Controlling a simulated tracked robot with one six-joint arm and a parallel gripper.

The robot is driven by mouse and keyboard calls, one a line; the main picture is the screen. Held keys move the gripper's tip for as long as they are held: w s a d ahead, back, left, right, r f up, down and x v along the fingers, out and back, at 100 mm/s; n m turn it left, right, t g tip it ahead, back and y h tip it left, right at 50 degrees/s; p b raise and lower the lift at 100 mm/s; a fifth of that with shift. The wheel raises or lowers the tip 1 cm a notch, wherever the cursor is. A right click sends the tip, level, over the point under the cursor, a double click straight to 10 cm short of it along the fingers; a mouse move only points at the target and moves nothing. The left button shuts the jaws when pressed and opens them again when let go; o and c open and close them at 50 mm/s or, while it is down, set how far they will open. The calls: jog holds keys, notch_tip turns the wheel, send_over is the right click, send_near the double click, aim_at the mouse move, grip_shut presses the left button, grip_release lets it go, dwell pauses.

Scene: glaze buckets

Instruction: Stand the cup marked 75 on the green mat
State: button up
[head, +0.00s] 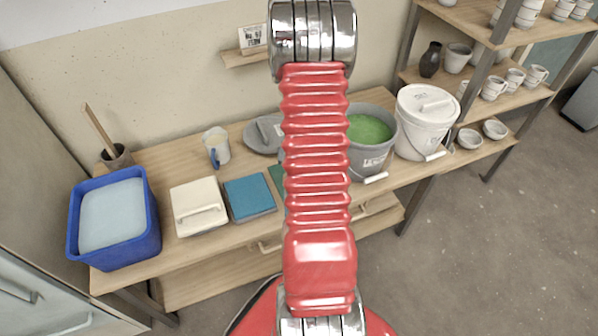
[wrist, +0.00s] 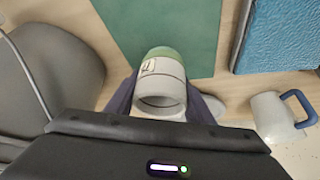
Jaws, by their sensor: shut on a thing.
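My gripper (wrist: 163,101) is shut on a pale cup (wrist: 163,86) with a green band at its far end, seen in the wrist view. The cup's open mouth faces toward the camera. A small label with a dark mark is on its side, too small to read. The green mat (wrist: 180,28) lies beyond the cup, and the cup's green end overlaps it in the picture. I cannot tell whether they touch. In the head view my arm hides the gripper, the cup and most of the green mat (head: 277,175).
A blue slab (head: 249,197) and cream lidded box (head: 199,207) lie left of the mat. A jug (head: 217,148) and grey lid (head: 261,134) are behind. A green glaze bucket (head: 366,158) and white lidded bucket (head: 424,122) stand right; a blue tub (head: 115,250) stands left.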

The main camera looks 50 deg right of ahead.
jog(key=shift+f, duration=2.05)
jog(key=shift+f, duration=0.15)
jog(key=o, duration=1.7)
jog(key=shift+a, duration=0.1)
jog(key=shift+c, duration=0.2)
jog(key=shift+f, duration=0.1)
jog(key=shift+v, duration=1)
jog(key=v, duration=1)
jog(key=shift+r, duration=0.25)
